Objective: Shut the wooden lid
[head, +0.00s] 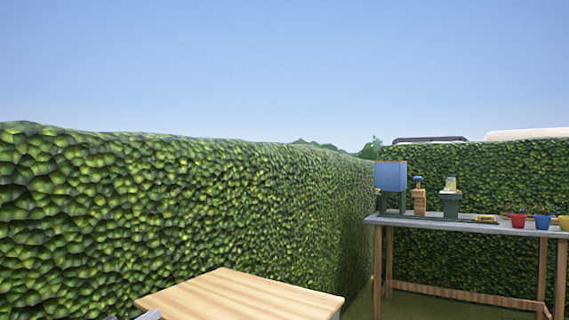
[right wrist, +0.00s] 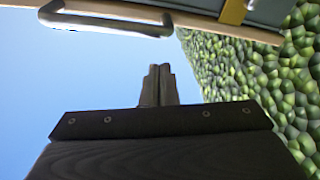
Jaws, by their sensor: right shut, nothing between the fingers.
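The wooden lid (head: 240,296) is a pale, striped wood panel at the bottom of the head view, cut off by the frame's lower edge. I cannot tell its exact angle. In the right wrist view a wooden edge (right wrist: 200,23) runs along the top, with a grey bar handle (right wrist: 105,22) beside it. My right gripper (right wrist: 158,72) is shut and empty, its dark fingers together. The fingertips point toward the wooden edge, with a visible gap between. My left gripper is not in view.
A grey panel with a yellow part (right wrist: 233,11) adjoins the wooden edge. A tall hedge (head: 190,210) stands behind the lid.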

